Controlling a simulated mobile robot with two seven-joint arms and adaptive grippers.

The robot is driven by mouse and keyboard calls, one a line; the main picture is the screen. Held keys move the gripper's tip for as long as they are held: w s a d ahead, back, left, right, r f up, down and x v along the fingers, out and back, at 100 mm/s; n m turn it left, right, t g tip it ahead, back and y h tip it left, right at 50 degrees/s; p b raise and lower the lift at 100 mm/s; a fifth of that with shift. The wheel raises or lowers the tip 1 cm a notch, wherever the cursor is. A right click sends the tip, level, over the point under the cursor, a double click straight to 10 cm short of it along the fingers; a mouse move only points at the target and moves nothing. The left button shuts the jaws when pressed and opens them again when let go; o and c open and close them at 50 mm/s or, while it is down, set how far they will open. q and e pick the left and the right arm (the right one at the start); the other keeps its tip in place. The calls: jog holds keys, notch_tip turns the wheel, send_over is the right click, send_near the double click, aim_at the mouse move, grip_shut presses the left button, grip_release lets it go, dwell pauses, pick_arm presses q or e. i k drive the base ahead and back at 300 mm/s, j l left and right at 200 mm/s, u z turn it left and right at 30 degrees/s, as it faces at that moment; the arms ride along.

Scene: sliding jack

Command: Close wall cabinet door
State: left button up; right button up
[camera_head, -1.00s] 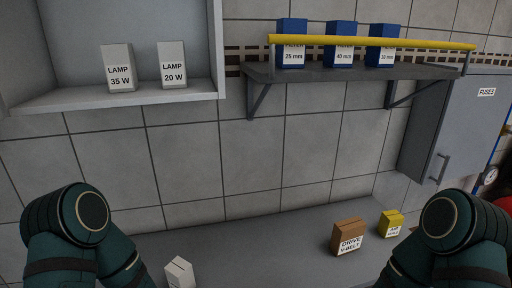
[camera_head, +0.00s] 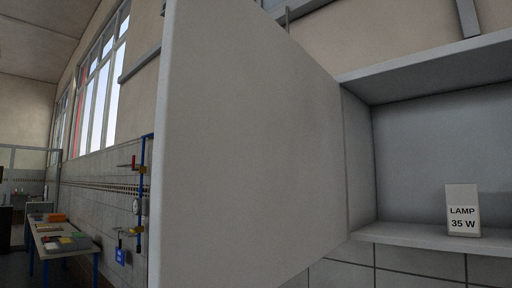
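The wall cabinet (camera_head: 400,236) is at the right of the head view, its inside open to me. Its pale grey door (camera_head: 245,150) stands wide open, hinged at the cabinet's left side and swung out towards me, filling the middle of the view. A white box labelled LAMP 35 W (camera_head: 462,212) stands upright on the cabinet's bottom shelf. Neither of my grippers shows in this view.
Tiled wall lies below the cabinet. Far left, a table (camera_head: 62,245) with several items stands by the wall under tall windows (camera_head: 103,90). Blue pipework with a gauge (camera_head: 137,205) runs up the wall beyond the door.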

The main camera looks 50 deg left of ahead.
aim_at(247, 188)
jog(key=j+u, duration=0.4)
jog(key=j, duration=1.05)
